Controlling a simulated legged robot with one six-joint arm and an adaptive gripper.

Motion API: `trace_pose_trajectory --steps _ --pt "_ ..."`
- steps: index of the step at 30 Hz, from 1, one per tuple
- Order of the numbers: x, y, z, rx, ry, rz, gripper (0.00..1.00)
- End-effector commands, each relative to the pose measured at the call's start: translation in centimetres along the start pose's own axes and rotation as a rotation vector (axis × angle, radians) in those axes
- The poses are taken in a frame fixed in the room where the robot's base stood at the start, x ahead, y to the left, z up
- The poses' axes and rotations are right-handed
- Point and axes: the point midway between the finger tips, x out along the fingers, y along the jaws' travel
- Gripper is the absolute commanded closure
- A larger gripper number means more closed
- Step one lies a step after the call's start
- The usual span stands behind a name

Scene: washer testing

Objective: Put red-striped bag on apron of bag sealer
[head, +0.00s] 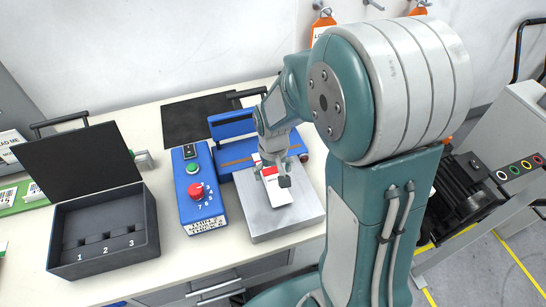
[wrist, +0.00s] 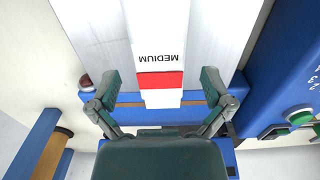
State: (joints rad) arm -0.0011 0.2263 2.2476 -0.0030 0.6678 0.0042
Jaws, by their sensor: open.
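The red-striped bag (head: 278,193) is white with a red band and lies on the grey metal apron (head: 262,222) of the blue bag sealer (head: 232,128). In the wrist view the bag (wrist: 160,35) shows the word MEDIUM above its red stripe. Its striped end points toward the sealer's bar. My gripper (head: 271,172) is over that end of the bag. In the wrist view my gripper (wrist: 158,98) is open, with one finger on each side of the bag and a gap on both sides. My wrist hides part of the sealer in the head view.
A blue control box (head: 200,190) with a red knob and green button stands left of the apron. Further left is an open black case (head: 104,232) with slots numbered 1 to 3. A black mat (head: 195,118) lies behind the sealer.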

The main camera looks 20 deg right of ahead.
Motion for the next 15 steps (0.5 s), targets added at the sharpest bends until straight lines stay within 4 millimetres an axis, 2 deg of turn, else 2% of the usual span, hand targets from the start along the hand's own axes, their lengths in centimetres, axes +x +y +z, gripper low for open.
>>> trace_pose_trajectory --steps 3,9,15 --pt "-2.8 0.0 -0.1 0.0 0.007 0.0 0.0" --pt "-6.8 0.0 -0.1 0.0 0.006 0.0 0.0" --pt "-9.1 0.0 -0.1 0.0 0.002 0.0 0.0"
